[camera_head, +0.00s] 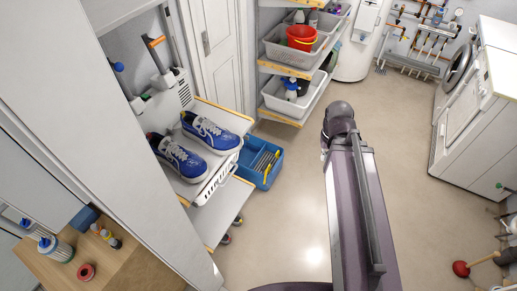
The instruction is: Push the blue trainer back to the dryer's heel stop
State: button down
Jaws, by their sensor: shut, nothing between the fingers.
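Two blue trainers with white laces and white soles stand side by side on a pale pull-out shelf (217,117) at the left. One blue trainer (210,133) is farther back and to the right. The other blue trainer (178,157) is nearer and to the left. A white and grey dryer unit (172,98) with upright posts, one orange-tipped and one blue-tipped, stands behind them. I cannot make out the heel stop for certain. My arm shows in the middle right, well apart from the trainers. My gripper is not in view.
Shelves with grey bins (297,98) stand behind. A tall pale panel (95,120) borders the left side. The floor (285,205) between shelf and arm is clear.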

aim_at(220, 141)
jog(key=z, duration=0.25)
jog(key=k, duration=1.6)
jog(key=u, duration=0.6)
jog(key=i, duration=1)
